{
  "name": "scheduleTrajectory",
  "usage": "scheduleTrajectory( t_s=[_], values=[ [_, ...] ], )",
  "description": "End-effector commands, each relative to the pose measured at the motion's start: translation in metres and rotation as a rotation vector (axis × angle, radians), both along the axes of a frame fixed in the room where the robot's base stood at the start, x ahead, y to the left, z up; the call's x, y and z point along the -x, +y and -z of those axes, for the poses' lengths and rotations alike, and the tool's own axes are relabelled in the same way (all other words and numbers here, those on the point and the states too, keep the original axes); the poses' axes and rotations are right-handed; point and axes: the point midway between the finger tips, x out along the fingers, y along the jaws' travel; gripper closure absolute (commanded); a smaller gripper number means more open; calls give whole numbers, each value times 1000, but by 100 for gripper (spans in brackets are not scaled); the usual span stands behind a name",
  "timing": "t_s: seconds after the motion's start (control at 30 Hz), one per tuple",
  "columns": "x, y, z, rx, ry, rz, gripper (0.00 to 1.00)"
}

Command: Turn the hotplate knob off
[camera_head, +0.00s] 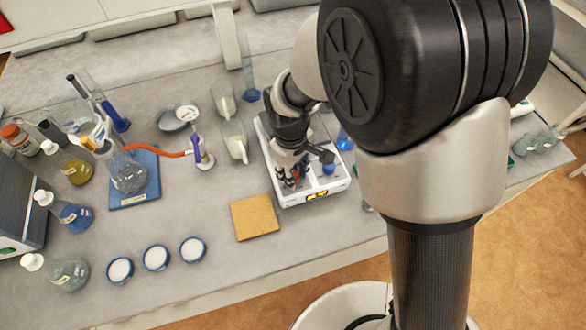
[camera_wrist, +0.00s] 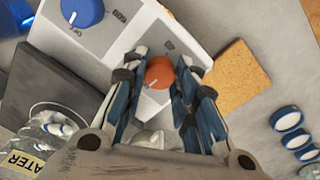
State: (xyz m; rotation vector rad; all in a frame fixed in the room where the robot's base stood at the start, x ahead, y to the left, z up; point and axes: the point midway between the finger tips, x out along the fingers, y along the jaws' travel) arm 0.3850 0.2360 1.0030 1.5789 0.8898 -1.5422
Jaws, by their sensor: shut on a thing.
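The white hotplate (camera_head: 338,184) stands on the bench under my arm, with a lit yellow display on its front. In the wrist view its panel (camera_wrist: 190,25) carries an orange-red knob (camera_wrist: 159,72) and a blue knob (camera_wrist: 82,11), each with a white pointer mark. The blue knob also shows in the head view (camera_head: 328,168). My gripper (camera_wrist: 158,82) is shut on the orange-red knob, one finger on each side. In the head view my gripper (camera_head: 289,178) points down at the panel and hides that knob.
A tan square pad (camera_head: 255,217) lies just in front of the hotplate. Three white-topped round dishes (camera_head: 156,258) stand at the front left. Flasks, a blue stand (camera_head: 135,192) and an orange tube (camera_head: 155,151) fill the left. A bottle labelled WATER (camera_wrist: 40,140) is near the gripper.

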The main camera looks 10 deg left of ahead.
Motion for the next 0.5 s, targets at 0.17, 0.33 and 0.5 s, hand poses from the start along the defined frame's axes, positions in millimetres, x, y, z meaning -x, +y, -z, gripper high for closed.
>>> scheduleTrajectory(
  t_s=[0.17,0.33,0.5],
  values=[
    [0,0,-1,-1,0,-57,97],
    [0,0,0,-1,0,-83,97],
    [0,0,0,0,0,-89,97]
  ],
)
